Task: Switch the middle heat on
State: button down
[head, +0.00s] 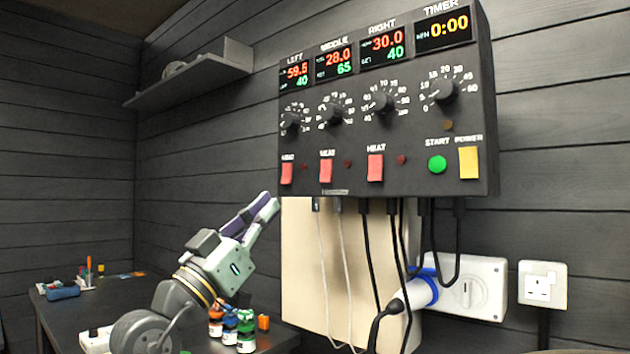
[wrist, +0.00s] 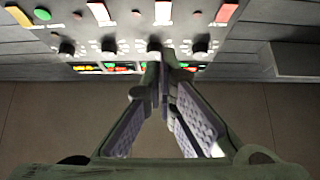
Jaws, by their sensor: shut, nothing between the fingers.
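The control panel (head: 390,110) hangs on the wall. The red middle heat switch (head: 326,171) is in its lower part, between the left heat switch (head: 287,173) and the right heat switch (head: 375,168). In the wrist view the middle heat switch (wrist: 163,13) is at the top. A small dark red lamp (head: 348,163) sits beside it and looks unlit. My gripper (head: 272,206) is shut and empty, below and left of the panel, apart from the switches. Its fingertips also show in the wrist view (wrist: 163,66).
Cables hang under the panel before a beige board (head: 300,270). A blue plug (head: 420,291) and a wall socket (head: 541,284) are at the lower right. Small bottles (head: 246,331) stand on the dark table. A shelf (head: 195,79) is at upper left.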

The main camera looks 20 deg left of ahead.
jog(key=shift+r, duration=0.1)
jog(key=p, duration=0.5)
send_near(327, 166)
notch_tip(327, 166, up, 5)
jog(key=w, duration=0.1)
jog(key=w+d+f+p, duration=0.1)
jog(key=w, duration=0.1)
jog(key=shift+w+d+f, duration=0.15)
jog(key=shift+w+f, duration=0.1)
jog(key=shift+f, duration=0.1)
jog(key=shift+f, duration=0.1)
jog(key=shift+w+d+f+t+b, duration=0.15)
jog(key=shift+w+f+t+b, duration=0.2)
jog(key=shift+b, duration=0.8)
jog(key=shift+w+r, duration=0.1)
jog(key=shift+r, duration=0.1)
